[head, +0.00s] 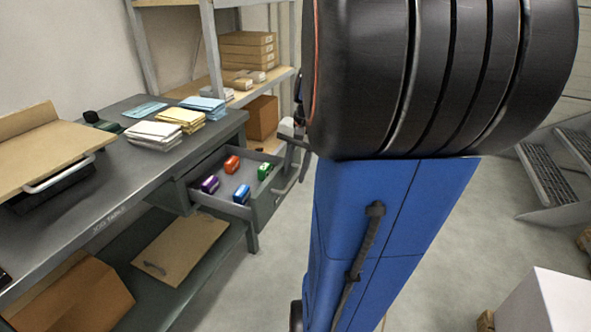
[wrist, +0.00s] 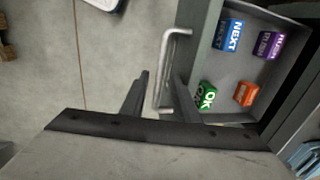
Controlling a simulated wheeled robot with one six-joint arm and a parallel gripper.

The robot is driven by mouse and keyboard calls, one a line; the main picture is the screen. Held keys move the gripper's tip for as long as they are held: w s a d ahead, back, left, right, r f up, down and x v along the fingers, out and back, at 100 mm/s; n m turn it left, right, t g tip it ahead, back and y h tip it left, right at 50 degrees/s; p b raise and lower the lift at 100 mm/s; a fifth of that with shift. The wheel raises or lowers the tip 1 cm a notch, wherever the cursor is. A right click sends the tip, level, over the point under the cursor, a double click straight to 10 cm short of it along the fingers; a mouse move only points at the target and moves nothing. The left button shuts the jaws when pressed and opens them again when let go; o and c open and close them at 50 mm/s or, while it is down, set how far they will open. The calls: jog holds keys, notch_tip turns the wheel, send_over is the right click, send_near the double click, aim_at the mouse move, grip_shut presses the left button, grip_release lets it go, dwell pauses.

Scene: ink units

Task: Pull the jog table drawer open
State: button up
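The jog table (head: 95,215) is a dark grey bench at the left of the head view. Its drawer (head: 262,205) stands pulled out under the tabletop, with its inside showing. In the wrist view the drawer (wrist: 208,55) is at the upper right, with its pale bar handle (wrist: 164,65) on the front. My gripper (wrist: 160,95) is open, one finger on each side of the handle's lower end, with gaps visible. In the head view my gripper (head: 290,135) is partly hidden by my arm, near the drawer front.
Paper stacks (head: 180,118) lie on the tabletop. Shelving with boxes (head: 248,50) stands behind. The floor right of the drawer is clear; metal steps (head: 555,175) are farther right.

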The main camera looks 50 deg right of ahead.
jog(key=shift+r, duration=0.1)
jog(key=s+d+r, duration=0.1)
jog(key=s+r, duration=0.2)
jog(key=r, duration=1.4)
jog(key=shift+f, duration=0.1)
